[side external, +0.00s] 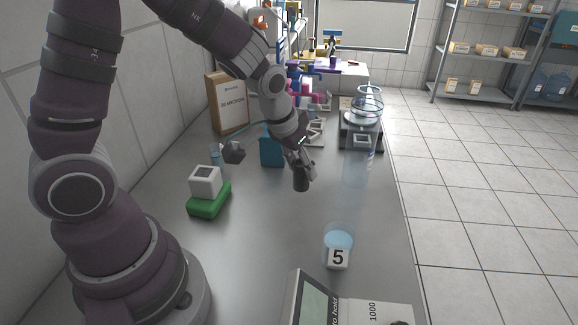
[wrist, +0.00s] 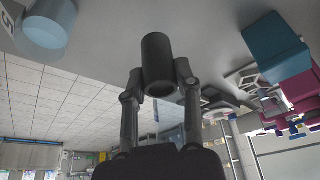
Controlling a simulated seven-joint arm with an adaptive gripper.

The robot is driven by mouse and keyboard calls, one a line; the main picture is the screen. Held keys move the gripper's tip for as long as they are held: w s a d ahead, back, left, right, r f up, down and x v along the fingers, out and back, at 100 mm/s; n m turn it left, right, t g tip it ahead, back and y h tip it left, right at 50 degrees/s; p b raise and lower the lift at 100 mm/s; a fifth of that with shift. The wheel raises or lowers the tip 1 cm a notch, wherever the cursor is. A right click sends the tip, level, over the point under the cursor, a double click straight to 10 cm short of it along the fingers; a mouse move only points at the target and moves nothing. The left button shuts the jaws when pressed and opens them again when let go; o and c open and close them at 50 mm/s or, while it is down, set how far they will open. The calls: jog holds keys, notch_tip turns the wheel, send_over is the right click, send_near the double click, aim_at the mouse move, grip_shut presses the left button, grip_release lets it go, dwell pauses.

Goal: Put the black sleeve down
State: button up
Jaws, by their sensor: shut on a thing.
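The black sleeve (side external: 301,183) is a short dark hollow cylinder. My gripper (side external: 300,164) is shut on it over the middle of the grey bench, with the sleeve below the fingers. In the wrist view the sleeve (wrist: 158,55) sits between the two fingertips of my gripper (wrist: 159,82), its open end facing the camera side. It looks upright and off the bench, but the size of the gap below it is hard to tell.
A beaker of blue liquid (side external: 338,237) stands behind a "5" card (side external: 338,259) in front. A tall clear cylinder (side external: 358,165) is to the right. A blue box (side external: 271,151) and a green block (side external: 208,201) with a white cube (side external: 205,181) are left. Bare bench (side external: 260,240) lies between.

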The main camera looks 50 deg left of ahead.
jog(key=f, duration=0.2)
jog(key=a+f, duration=0.1)
jog(key=f, duration=0.1)
jog(key=w+a+f, duration=0.1)
jog(key=f, duration=0.2)
jog(key=shift+w+a, duration=0.1)
jog(key=shift+a, duration=0.15)
jog(key=shift+f, duration=0.1)
jog(key=o, duration=0.8)
jog(key=s+d+r, duration=0.1)
jog(key=s+r, duration=0.3)
jog(key=r, duration=0.2)
jog(key=s+d+r+m, duration=0.1)
jog(key=s+d+r, duration=0.1)
jog(key=s+r, duration=0.3)
jog(key=s+d+r+m+t, duration=0.1)
jog(key=s+r, duration=0.4)
jog(key=r, duration=0.2)
jog(key=shift+d+r+h, duration=0.15)
jog(key=shift+d+h, duration=0.15)
jog(key=shift+d, duration=0.1)
